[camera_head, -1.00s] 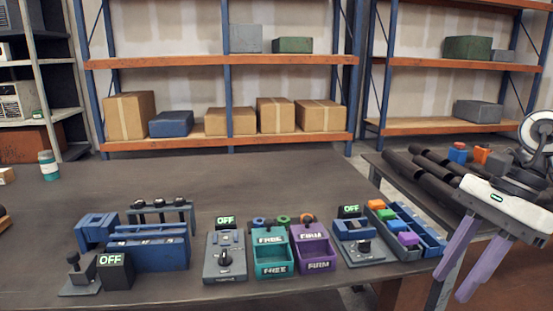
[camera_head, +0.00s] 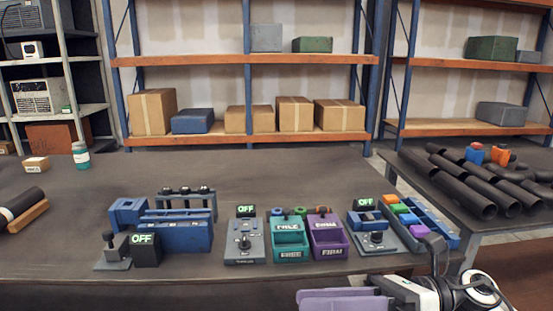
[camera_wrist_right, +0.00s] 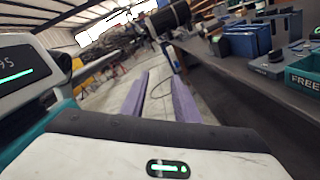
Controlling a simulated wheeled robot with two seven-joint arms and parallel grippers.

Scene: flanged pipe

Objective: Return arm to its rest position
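My right gripper (camera_head: 300,298) has lavender fingers and sits at the bottom edge of the head view, in front of the table's front edge. Its fingers point left and part of the arm is cut off. In the right wrist view the two fingers (camera_wrist_right: 160,85) are apart with nothing between them, over the floor beside the table. My left gripper and arm are not in view.
A grey table (camera_head: 300,178) holds a blue fixture (camera_head: 175,237), a teal FREE bin (camera_head: 290,240), a purple FIRM bin (camera_head: 328,240) and a blue tray (camera_head: 432,228). Black pipes (camera_head: 470,185) lie on a side table. A dark pipe (camera_head: 22,202) lies at left.

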